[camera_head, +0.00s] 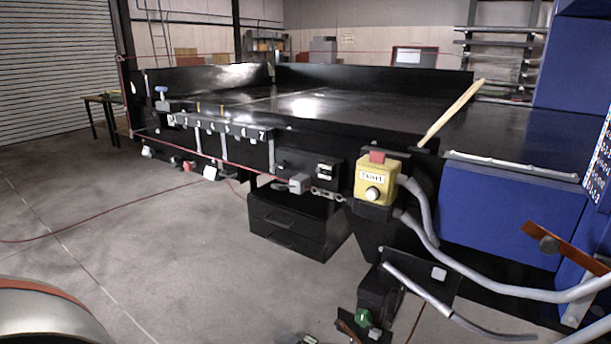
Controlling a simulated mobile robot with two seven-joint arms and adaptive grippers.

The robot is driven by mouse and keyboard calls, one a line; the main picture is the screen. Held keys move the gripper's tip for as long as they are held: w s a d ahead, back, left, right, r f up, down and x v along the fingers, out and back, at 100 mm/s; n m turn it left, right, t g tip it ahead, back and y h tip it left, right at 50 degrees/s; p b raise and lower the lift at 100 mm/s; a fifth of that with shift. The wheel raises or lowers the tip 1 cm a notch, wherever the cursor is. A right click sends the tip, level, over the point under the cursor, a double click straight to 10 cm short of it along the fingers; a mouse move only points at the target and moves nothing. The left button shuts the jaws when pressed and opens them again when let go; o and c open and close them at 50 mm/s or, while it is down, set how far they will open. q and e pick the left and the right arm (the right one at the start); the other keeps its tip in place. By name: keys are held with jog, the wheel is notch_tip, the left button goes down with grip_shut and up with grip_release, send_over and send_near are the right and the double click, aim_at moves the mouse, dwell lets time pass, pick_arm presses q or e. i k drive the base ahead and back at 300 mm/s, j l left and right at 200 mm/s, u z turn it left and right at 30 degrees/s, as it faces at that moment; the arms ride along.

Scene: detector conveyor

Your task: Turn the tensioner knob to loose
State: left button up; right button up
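I cannot tell for sure which part is the tensioner knob, and no loose marking is readable. A small blue handle (161,90) stands on a grey post at the far left corner of the black conveyor (365,105). A green knob (363,317) sits low at the bottom, by a dark housing (378,292). An orange-brown lever bar (568,248) with a dark round pivot is at the right, by the blue cabinet. Neither of my grippers is in view, so nothing shows touching these parts.
A yellow control box (376,183) with a red top button hangs on the conveyor's near side. Grey conduits (470,265) curve from it to the lower right. A black drawer unit (300,222) stands under the conveyor. The concrete floor (150,240) at left is mostly clear, with a red cable.

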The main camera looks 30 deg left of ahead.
aim_at(283, 164)
jog(key=u, duration=1.25)
